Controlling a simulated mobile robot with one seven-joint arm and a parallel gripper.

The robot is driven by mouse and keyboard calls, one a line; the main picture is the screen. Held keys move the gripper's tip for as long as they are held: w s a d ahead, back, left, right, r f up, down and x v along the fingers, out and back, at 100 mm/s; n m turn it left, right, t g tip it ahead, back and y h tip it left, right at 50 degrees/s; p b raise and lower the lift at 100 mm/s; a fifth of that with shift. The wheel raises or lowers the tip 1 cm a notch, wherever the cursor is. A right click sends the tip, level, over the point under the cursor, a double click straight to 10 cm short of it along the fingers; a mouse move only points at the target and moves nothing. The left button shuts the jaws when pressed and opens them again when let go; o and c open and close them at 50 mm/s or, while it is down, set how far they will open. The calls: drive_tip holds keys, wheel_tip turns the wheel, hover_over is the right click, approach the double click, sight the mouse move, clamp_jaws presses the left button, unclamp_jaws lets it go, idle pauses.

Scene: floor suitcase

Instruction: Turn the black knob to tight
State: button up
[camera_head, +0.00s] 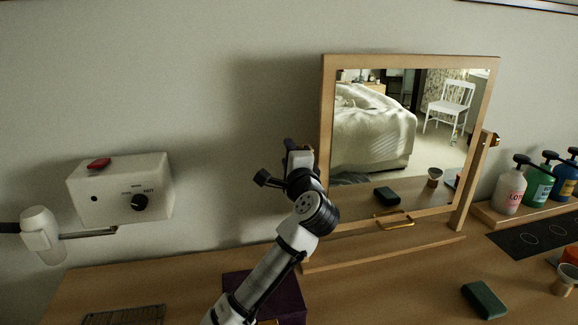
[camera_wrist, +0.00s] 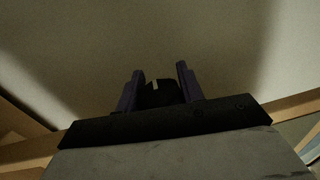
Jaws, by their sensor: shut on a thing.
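My gripper (camera_head: 298,152) is at the left side post of the wooden-framed mirror (camera_head: 328,120), with my arm reaching up to it. In the wrist view my gripper (camera_wrist: 160,80) has its two dark fingers on either side of a black knob (camera_wrist: 160,94) with a pale mark near its top. It is shut on this knob. My gripper and arm hide the knob in the head view, and no tight marking is readable. Another black knob (camera_head: 139,202) sits on the front of a white box (camera_head: 100,205) at the left, apart from my gripper.
The box has a red button (camera_head: 98,164) on top. A white handled device (camera_head: 42,235) is at its left. A purple box (camera_head: 290,296) stands beside my arm. Pump bottles (camera_head: 510,190), a dark green block (camera_head: 484,300) and a cup (camera_head: 565,280) are at the right.

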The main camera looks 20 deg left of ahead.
drive_tip(key=shift+b, duration=0.3)
drive_tip(key=o, duration=1)
drive_tip(key=shift+c, duration=0.2)
